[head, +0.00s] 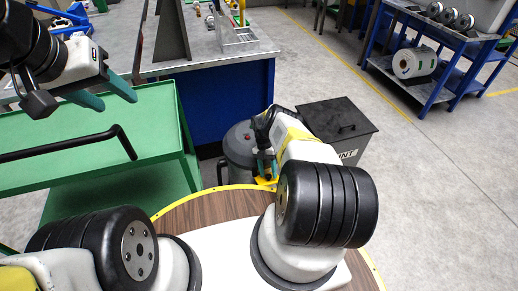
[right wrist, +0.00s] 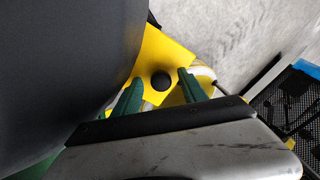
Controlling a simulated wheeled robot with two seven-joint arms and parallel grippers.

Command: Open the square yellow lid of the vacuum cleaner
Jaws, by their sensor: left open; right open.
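The vacuum cleaner (head: 238,146) is a dark grey drum standing on the floor beyond my base, partly hidden by my right arm. In the right wrist view a large dark grey curved body (right wrist: 55,60) fills the left side. Its yellow lid (right wrist: 165,52) shows there with a round black knob (right wrist: 161,81); a bit of yellow (head: 266,182) also shows in the head view. My right gripper (right wrist: 160,90) is open, with its green fingers on either side of the knob; contact cannot be told. My left gripper (head: 108,96) is open and empty above the green cart.
The green cart (head: 90,125) with a black handle stands at left. A dark lidded bin (head: 338,122) stands right beside the vacuum cleaner. A blue-sided workbench (head: 228,98) is behind. A blue shelf cart (head: 430,75) is at upper right. Floor at right is clear.

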